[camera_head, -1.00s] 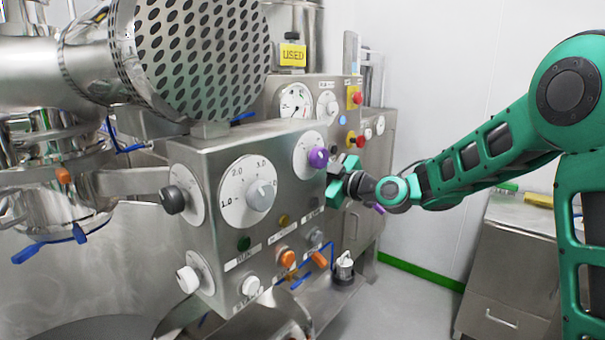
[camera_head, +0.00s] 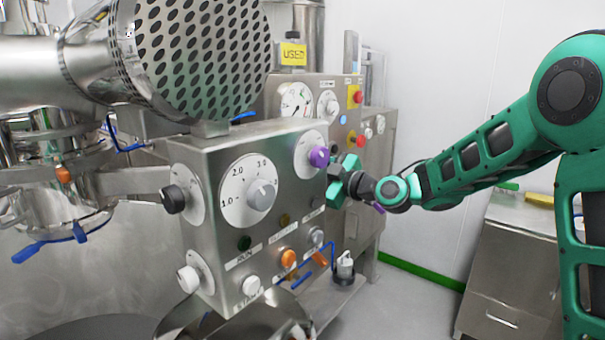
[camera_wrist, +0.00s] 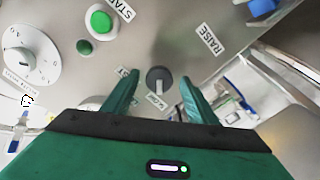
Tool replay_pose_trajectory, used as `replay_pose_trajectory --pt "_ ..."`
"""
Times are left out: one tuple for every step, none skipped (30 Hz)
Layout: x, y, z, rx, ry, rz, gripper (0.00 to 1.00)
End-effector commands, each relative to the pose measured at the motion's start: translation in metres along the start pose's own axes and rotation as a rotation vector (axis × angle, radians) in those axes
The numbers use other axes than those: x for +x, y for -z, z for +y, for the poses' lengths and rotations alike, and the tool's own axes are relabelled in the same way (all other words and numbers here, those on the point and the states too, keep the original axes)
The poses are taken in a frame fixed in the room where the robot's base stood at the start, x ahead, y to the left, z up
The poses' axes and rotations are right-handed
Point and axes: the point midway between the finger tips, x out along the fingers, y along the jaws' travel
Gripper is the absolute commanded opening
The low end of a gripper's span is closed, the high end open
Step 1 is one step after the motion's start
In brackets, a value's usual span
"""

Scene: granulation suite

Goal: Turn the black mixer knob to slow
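In the wrist view a round dark knob (camera_wrist: 158,74) with a grey pointer sits on a steel panel. Small labels stand beside it, tilted and partly hidden; one seems to read SLOW. My gripper (camera_wrist: 159,90) is open, with one green finger on each side of the knob in the picture. I cannot tell whether either finger touches it. In the head view my gripper (camera_head: 338,180) is at the right edge of the control box, beside the purple knob (camera_head: 319,157). The dark knob between the fingers is hidden there.
The steel control box (camera_head: 285,215) carries dials, orange knobs and another black knob (camera_head: 173,199) at left. A rear panel (camera_head: 335,93) stands behind. The wrist view shows a white dial (camera_wrist: 30,55), a green button (camera_wrist: 99,20) and a RAISE label (camera_wrist: 211,39).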

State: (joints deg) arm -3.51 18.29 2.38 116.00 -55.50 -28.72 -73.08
Motion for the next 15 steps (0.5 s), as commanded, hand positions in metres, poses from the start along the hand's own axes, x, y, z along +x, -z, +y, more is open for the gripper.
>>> replay_pose_trajectory --pt "0.0 0.0 0.0 0.0 0.0 0.0 0.53" --pt "-0.001 0.0 0.0 0.0 0.0 0.0 0.53" --pt "-0.001 0.0 0.0 0.001 -0.001 0.0 0.53" --pt "-0.003 0.0 0.0 0.001 -0.001 0.0 0.53" --pt "-0.005 0.0 0.0 0.001 -0.001 -0.001 0.53" --pt "-0.008 -0.001 0.001 0.001 -0.001 -0.001 0.53" --pt "-0.011 -0.001 0.001 0.0 -0.001 -0.002 0.53" --pt "-0.015 -0.001 0.001 0.0 -0.001 -0.002 0.53" --pt "-0.022 -0.001 0.001 0.001 -0.002 -0.002 0.53" --pt "-0.027 -0.001 0.001 0.001 -0.003 -0.003 0.53" --pt "-0.033 -0.001 0.001 0.001 -0.003 -0.002 0.53" --pt "-0.04 -0.001 0.001 0.002 -0.002 -0.003 0.53" --pt "-0.046 -0.001 0.001 0.002 -0.003 -0.003 0.53" --pt "-0.052 -0.001 0.001 0.001 -0.003 -0.003 0.53" --pt "-0.06 -0.001 0.001 0.002 -0.003 -0.002 0.53"
